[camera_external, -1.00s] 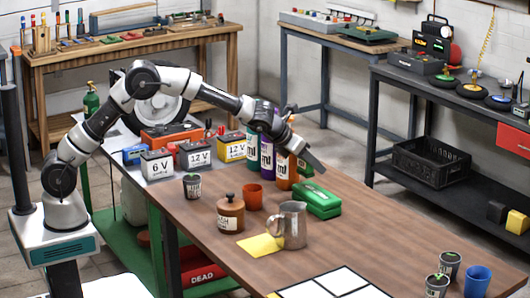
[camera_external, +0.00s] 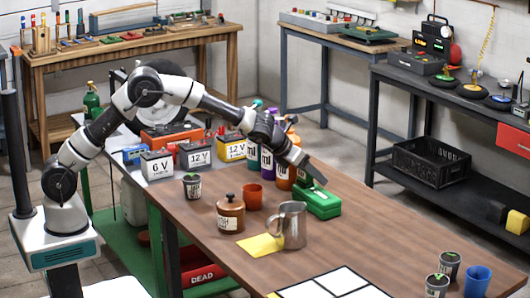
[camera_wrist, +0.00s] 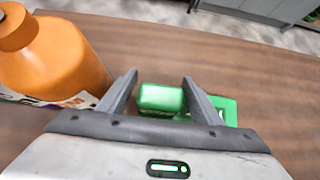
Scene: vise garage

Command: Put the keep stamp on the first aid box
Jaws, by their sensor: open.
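A green box-like object (camera_external: 318,203) lies near the far edge of the brown table, with a raised light green block and a darker green base. It also shows in the wrist view (camera_wrist: 162,98), between and just beyond my fingers. I cannot tell whether it is the keep stamp or the first aid box, and I cannot make out the other one. My gripper (camera_external: 317,177) is open above it, tilted down and to the right. In the wrist view my two spread fingers (camera_wrist: 158,88) frame the green block, with nothing held.
An orange bottle (camera_wrist: 45,55) stands close left of my fingers in the wrist view. A metal mug (camera_external: 292,226), brown jar (camera_external: 230,215), orange cup (camera_external: 253,195) and yellow sheet (camera_external: 260,246) are nearer on the table. Batteries (camera_external: 158,166) stand to the left.

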